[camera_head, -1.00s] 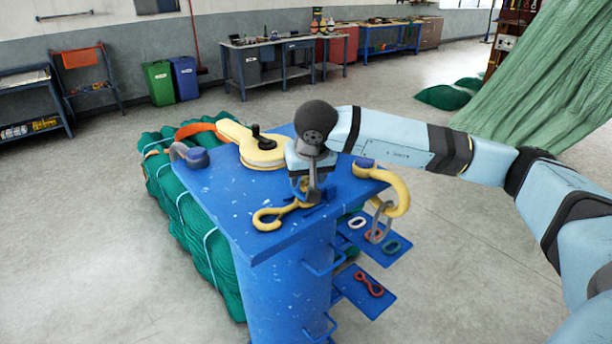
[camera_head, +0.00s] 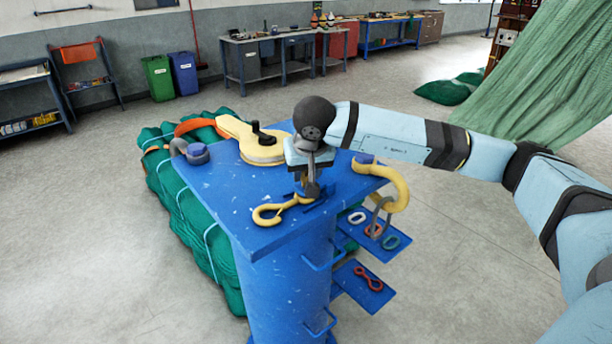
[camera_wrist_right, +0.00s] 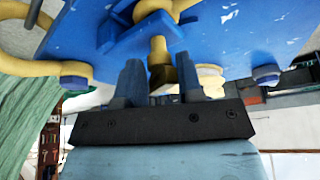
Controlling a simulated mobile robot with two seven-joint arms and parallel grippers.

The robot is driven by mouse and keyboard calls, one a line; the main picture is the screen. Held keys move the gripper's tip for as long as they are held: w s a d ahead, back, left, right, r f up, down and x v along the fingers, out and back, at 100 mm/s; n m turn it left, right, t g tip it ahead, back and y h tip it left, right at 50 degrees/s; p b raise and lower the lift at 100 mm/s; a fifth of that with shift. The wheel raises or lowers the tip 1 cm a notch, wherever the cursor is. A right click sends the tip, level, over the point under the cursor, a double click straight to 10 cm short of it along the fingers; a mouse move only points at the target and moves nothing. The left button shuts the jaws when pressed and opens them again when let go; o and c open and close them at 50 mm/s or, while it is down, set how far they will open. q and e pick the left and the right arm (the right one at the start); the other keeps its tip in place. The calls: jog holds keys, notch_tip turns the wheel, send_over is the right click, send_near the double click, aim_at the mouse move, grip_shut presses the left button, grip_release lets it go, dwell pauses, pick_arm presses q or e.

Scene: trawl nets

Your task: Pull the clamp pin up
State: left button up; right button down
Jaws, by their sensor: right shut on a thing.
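The clamp pin (camera_wrist_right: 158,50) is a brass-coloured rod that shows between my fingers in the right wrist view. It stands at the blue clamp on the top plate, under a dark rounded part; its lower details are partly hidden. My right gripper (camera_wrist_right: 160,85) is shut on the pin, with one dark finger on each side. In the head view my right gripper (camera_head: 311,186) is over the plate's near right part, and its wrist hides most of the pin. A yellow hook (camera_head: 268,215) lies just left of the gripper. My left gripper is not in view.
The blue post's top plate (camera_head: 225,200) also carries a yellow block (camera_head: 236,130) with a black knob and a yellow curved hook (camera_head: 400,188) at its right edge. Small side shelves (camera_head: 378,300) hold coloured links. Green net (camera_head: 200,225) is piled behind on the left.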

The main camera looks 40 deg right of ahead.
jog(key=shift+w+r, duration=0.1)
jog(key=shift+r, duration=0.9)
jog(key=c, duration=0.9)
grip_release()
jog(key=shift+r, duration=0.2)
jog(key=b+v, duration=0.2)
jog(key=v, duration=1.1)
jog(key=shift+s+r+b, duration=0.2)
jog(key=shift+s+b, duration=0.1)
jog(key=shift+b, duration=0.1)
